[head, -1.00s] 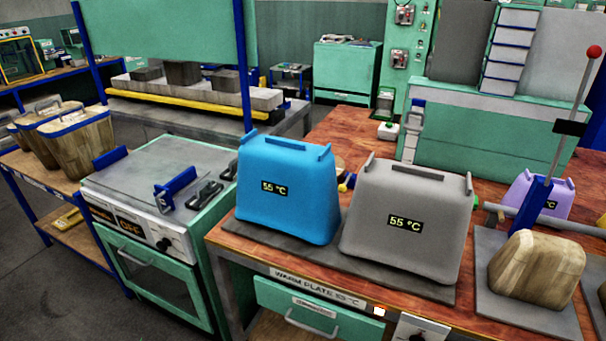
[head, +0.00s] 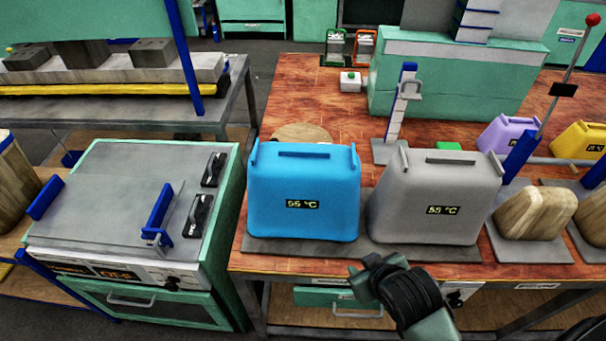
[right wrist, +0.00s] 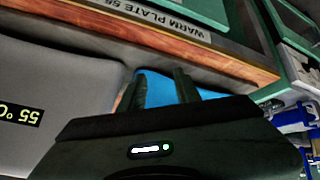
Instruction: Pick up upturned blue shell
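The blue shell (head: 303,195) stands upturned on the left part of the dark warm plate (head: 275,246), with a "55 °C" display on its front and a raised handle along its top. The grey shell (head: 436,197) stands close on its right. My right gripper (head: 368,277) is low in front of the bench edge, below the gap between the two shells, apart from both. In the right wrist view its two fingers (right wrist: 160,78) are apart with nothing between them, and part of the blue shell (right wrist: 152,83) shows behind them. My left gripper is not in view.
A press with a flat grey top (head: 110,190) stands left of the bench. A wooden block (head: 535,212), a purple shell (head: 503,134) and a red-knobbed lever (head: 570,65) are at the right. The wooden bench top (head: 320,95) behind the shells has free room.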

